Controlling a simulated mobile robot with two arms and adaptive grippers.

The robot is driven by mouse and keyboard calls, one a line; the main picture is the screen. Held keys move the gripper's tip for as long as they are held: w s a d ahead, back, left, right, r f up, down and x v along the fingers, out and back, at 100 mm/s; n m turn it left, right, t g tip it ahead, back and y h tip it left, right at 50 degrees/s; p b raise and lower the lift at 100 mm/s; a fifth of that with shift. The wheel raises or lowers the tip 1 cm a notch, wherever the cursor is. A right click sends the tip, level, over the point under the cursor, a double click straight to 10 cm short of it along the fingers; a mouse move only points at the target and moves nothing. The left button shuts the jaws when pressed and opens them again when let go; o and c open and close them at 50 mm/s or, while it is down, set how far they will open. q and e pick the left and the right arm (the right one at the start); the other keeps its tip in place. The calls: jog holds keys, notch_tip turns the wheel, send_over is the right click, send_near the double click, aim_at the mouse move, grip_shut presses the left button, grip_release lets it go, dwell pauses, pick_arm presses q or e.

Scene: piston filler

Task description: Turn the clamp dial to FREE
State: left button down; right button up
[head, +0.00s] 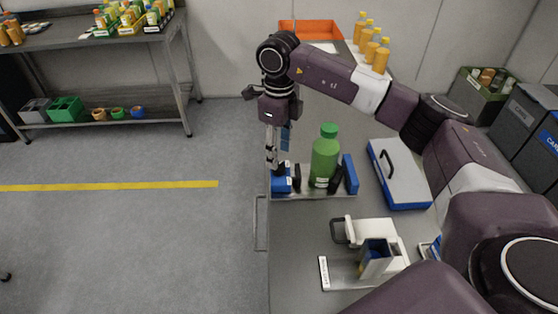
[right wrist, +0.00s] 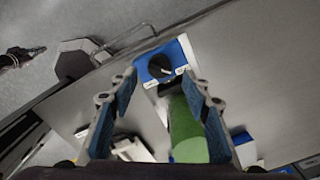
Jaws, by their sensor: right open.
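The clamp dial (right wrist: 160,66) is a black knob with a white mark on a blue block (head: 281,185). Small white labels beside the knob are too small to read. In the head view the block stands at the left end of the clamp, left of a green bottle (head: 325,160) that stands upright between dark jaws (head: 336,180). My right gripper (head: 271,164) points down just above the block, open and empty. In the right wrist view its blue-padded fingers (right wrist: 160,90) are spread, with the dial ahead between their tips. A small dark piece at the head view's left edge may be my left gripper.
A white case with blue trim (head: 400,175) lies right of the bottle. A white device (head: 370,232) stands nearer on the table. Orange-filled bottles (head: 370,42) and an orange tray (head: 310,30) are at the back. The floor left of the table is clear.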

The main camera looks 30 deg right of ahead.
aim_at(279, 166)
notch_tip(279, 166, up, 8)
jog(key=shift+f, duration=0.25)
dwell(0.4)
